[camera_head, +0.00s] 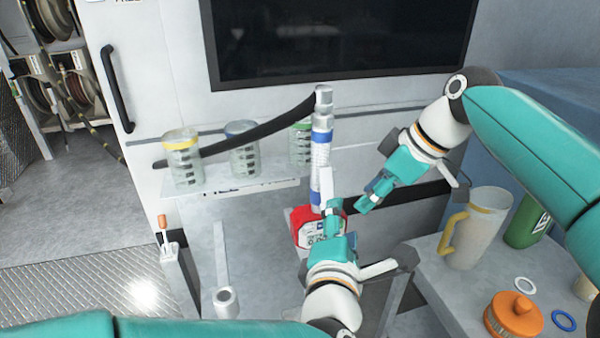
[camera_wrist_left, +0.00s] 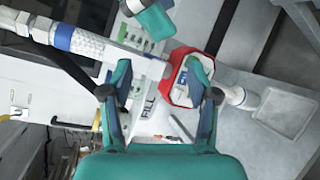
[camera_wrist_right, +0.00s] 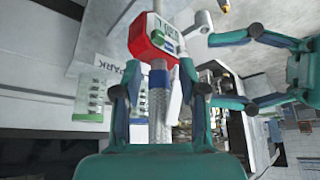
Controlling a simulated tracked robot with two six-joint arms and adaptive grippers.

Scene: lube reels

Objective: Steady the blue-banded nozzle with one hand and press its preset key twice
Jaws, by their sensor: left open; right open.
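The blue-banded nozzle (camera_head: 321,150) stands upright, with a braided grip and a red-cased meter (camera_head: 300,236) at its lower end. The meter's display and keys show in the right wrist view (camera_wrist_right: 167,30); which key is the preset cannot be told. My left gripper (camera_head: 332,203) is open in front of the meter and partly hides it. In the left wrist view the meter (camera_wrist_left: 179,92) lies between its fingers, nearer the right one. My right gripper (camera_head: 372,193) is open to the right of the nozzle, apart from it in the head view. The nozzle (camera_wrist_right: 158,110) appears between its fingers in its wrist view.
A black hose (camera_head: 255,134) runs left from the nozzle's top. Clear jars with yellow (camera_head: 181,160), blue (camera_head: 242,150) and green lids stand on a shelf behind. At right, a table holds a jug (camera_head: 476,232), a green bottle (camera_head: 526,222) and an orange-lidded container (camera_head: 514,316).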

